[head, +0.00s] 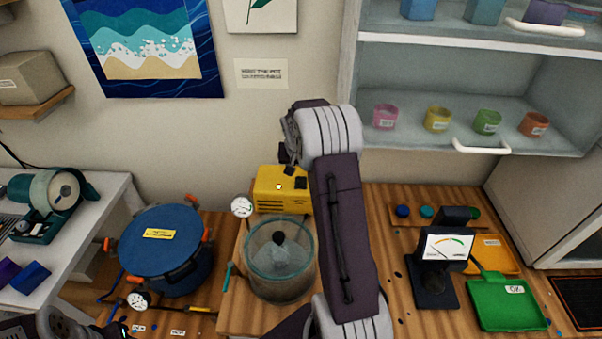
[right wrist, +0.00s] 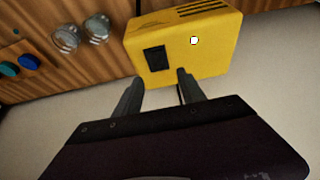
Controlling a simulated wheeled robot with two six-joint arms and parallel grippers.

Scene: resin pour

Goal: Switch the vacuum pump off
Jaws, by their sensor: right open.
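The vacuum pump is a yellow box (head: 270,180) against the back wall, behind the glass chamber (head: 280,270). In the right wrist view the pump (right wrist: 185,55) shows a black switch (right wrist: 154,59) and a small whitish lamp with a red rim (right wrist: 194,41). I cannot tell the switch's position. My right gripper (right wrist: 157,92) is open and empty, its fingertips close to the pump's edge near the switch; contact is unclear. In the head view my right arm hides the pump's right side.
A blue pressure pot (head: 165,255) with orange clamps stands left of the chamber, near two gauges. Shelves with coloured cups (head: 437,119) hang above the bench's right side.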

